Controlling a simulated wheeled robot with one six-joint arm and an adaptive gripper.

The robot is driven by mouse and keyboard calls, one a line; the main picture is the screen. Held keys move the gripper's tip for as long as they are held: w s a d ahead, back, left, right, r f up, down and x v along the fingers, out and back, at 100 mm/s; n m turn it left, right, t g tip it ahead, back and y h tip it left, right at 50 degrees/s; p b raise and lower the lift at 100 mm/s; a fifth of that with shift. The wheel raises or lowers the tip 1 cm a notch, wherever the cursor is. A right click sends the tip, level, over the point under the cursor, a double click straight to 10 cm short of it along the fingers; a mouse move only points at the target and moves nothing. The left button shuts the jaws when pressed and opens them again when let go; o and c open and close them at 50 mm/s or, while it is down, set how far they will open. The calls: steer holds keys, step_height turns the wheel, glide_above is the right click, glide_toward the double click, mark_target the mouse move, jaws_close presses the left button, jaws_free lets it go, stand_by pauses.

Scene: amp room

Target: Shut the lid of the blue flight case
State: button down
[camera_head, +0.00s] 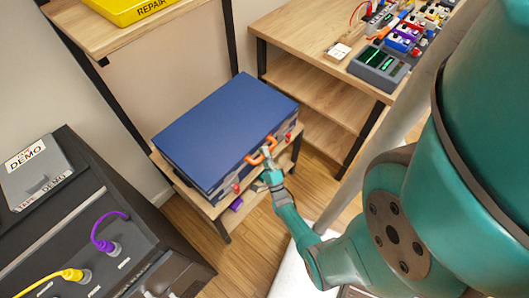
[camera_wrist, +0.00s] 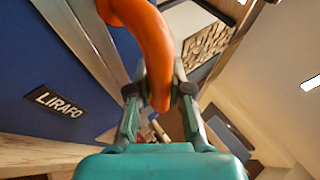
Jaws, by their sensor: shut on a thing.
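The blue flight case (camera_head: 225,125) sits on a wooden shelf unit, its wide blue top facing up. The lid lies down over the body; I cannot tell whether a thin gap remains at the front edge. An orange handle (camera_head: 261,151) is on the front side, with red latches (camera_head: 236,188) beside it. My gripper (camera_head: 268,168) is at this handle. In the wrist view my gripper (camera_wrist: 158,88) has its fingers on either side of the curved orange handle (camera_wrist: 152,45), shut on it. The case's blue face with a LIRAFO label (camera_wrist: 57,101) shows at left.
A wooden bench (camera_head: 310,40) with pedals and devices stands at the back right. A black amplifier unit (camera_head: 120,255) with purple and yellow cables is at the lower left. A yellow REPAIR box (camera_head: 125,8) lies on the upper shelf. Some wooden floor (camera_head: 250,255) is clear.

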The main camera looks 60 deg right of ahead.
steer(key=shift+s+a+f+g, duration=0.1)
steer(key=shift+s+f+g, duration=0.25)
steer(key=shift+f, duration=0.3)
steer(key=c, duration=1.3)
jaws_free()
steer(key=shift+o, duration=1.2)
steer(key=shift+w+r, duration=0.1)
steer(key=v, duration=1.2)
